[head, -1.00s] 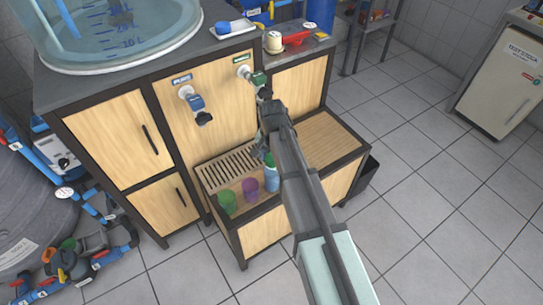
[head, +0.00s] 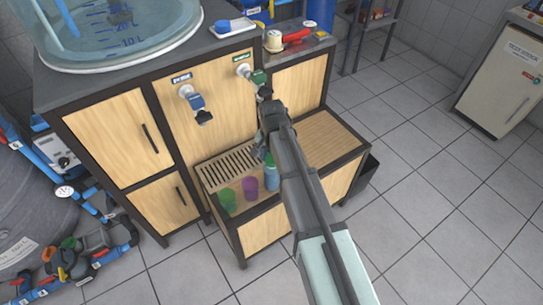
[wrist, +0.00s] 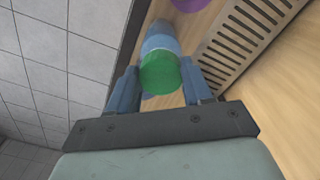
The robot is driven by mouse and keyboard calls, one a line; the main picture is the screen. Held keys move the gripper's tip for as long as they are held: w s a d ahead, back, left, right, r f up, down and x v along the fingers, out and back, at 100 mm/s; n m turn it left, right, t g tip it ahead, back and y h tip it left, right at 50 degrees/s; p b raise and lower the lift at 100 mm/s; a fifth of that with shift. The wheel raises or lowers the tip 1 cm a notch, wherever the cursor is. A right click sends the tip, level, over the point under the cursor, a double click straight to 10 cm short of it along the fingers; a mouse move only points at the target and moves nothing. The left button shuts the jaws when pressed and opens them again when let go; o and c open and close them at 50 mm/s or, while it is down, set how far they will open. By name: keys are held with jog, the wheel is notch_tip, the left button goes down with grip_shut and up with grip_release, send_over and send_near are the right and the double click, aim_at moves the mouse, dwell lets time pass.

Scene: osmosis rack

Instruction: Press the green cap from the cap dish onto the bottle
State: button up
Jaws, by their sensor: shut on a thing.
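The blue bottle (head: 271,178) stands on the low wooden ledge, at the right end of the row of cups. The green cap (wrist: 160,73) is at the top of the bottle, which also shows in the wrist view (wrist: 160,42). In the head view the green cap (head: 269,159) shows just above the bottle. My gripper (wrist: 160,80) is shut on the cap, with one finger on each side. I cannot tell whether the cap is fully seated. The white cap dish (head: 234,28) is on the counter top and holds something blue.
A green cup (head: 227,201) and a purple cup (head: 250,188) stand left of the bottle. A slatted drain grate (head: 230,165) lies behind them. Blue (head: 196,101) and green (head: 259,77) taps stick out of the cabinet front above. The ledge's right part (head: 328,140) is clear.

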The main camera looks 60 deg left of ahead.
dwell(0.3)
jog(key=o, duration=1.1)
jog(key=shift+r, duration=0.1)
jog(key=shift+o, duration=0.4)
jog(key=o, duration=0.3)
jog(key=shift+r, duration=3)
